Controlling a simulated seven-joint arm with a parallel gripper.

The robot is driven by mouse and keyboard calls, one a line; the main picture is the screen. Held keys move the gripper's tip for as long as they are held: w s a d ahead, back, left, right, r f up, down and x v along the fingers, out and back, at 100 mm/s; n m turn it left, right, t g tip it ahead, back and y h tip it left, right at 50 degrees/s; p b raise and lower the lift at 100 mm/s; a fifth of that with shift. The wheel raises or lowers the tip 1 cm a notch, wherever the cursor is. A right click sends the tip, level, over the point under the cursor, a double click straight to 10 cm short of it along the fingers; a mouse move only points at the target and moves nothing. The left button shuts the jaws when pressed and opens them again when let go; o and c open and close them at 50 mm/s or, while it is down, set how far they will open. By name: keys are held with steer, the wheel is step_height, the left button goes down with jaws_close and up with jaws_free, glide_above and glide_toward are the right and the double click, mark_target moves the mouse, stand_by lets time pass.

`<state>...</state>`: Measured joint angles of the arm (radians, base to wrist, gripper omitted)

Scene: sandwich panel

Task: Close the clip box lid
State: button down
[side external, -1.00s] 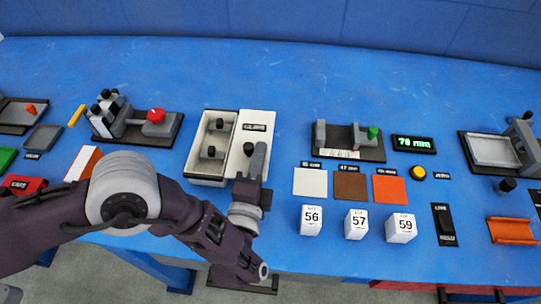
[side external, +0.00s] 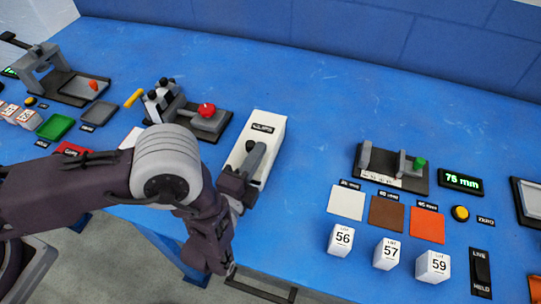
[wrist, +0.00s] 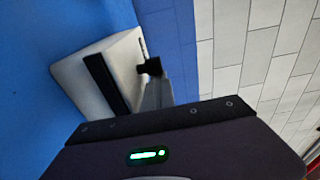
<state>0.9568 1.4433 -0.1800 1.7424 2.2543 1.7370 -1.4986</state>
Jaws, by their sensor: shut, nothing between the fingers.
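The clip box shows as one white block with the white lid (side external: 269,128) lying over it, and no open compartment is visible. The lid carries a black label and a black knob. The lid also shows in the wrist view (wrist: 75,87), where the black label strip and the knob (wrist: 149,67) stand out. My gripper (side external: 257,155) is shut and empty, its grey fingers over the lid's near part beside the knob. The fingers hide part of the lid, and I cannot tell whether they touch it.
A fixture with a red knob (side external: 206,110) stands left of the box. To the right are a gauge with a green knob (side external: 419,163), coloured squares and several numbered white blocks (side external: 388,253). The blue table (side external: 320,130) is clear behind and right of the box.

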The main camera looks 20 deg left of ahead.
steer(key=shift+a, duration=0.5)
steer(key=shift+w+d, duration=0.1)
